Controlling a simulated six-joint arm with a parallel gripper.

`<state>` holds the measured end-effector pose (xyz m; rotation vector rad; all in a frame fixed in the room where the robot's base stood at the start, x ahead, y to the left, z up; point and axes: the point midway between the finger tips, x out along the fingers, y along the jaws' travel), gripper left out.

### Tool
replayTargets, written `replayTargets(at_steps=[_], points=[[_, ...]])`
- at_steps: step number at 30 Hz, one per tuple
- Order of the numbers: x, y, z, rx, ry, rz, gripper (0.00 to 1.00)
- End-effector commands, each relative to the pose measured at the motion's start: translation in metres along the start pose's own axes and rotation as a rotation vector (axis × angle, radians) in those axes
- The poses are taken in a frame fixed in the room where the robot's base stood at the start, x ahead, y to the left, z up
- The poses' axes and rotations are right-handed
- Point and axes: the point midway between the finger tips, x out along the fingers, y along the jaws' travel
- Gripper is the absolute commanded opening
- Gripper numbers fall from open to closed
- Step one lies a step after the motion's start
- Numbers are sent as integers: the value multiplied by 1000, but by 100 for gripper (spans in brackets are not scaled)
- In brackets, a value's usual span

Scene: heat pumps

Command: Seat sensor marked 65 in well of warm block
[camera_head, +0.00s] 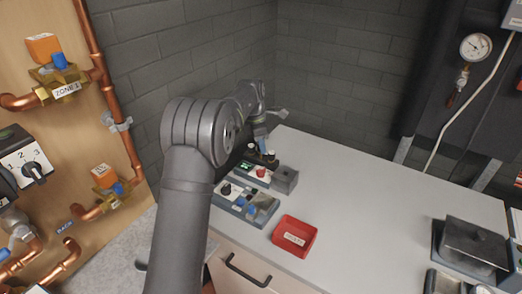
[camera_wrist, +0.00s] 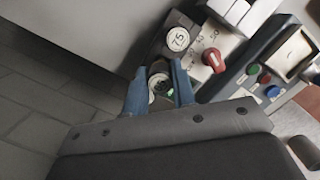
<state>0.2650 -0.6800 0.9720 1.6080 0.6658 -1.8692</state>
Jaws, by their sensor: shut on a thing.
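My gripper (camera_wrist: 161,86) has its two blue fingers around a round pale-topped sensor (camera_wrist: 158,82). Its mark is too blurred and covered to read. In the head view my gripper (camera_head: 260,134) is low over the back of a small bench unit with a red knob (camera_head: 262,172). Another sensor, with a cap marked 75 (camera_wrist: 178,38), stands just beyond my fingers in the wrist view. The unit's red knob (camera_wrist: 211,57) and its printed scale are to the right. A grey block (camera_head: 285,179) adjoins the unit. The held sensor's lower end and any well under it are hidden.
A second unit (camera_head: 240,205) with a black knob and coloured buttons lies in front. A red tray (camera_head: 295,236) is near the bench's front edge. A dark lidded box (camera_head: 474,243) stands at the right. The bench middle (camera_head: 370,200) is clear. A brick wall is close behind.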

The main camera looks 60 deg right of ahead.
Motion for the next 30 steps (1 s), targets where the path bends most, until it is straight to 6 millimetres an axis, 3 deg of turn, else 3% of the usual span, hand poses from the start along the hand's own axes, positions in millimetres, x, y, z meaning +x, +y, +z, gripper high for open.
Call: replayTargets(at_steps=[6, 12, 24, 30], points=[[-46, 1, 7, 0, -2, 4, 1], [-69, -8, 17, 2, -1, 1, 1], [-66, -97, 62, 3, -1, 1, 1], [-61, -113, 67, 0, -1, 1, 1]])
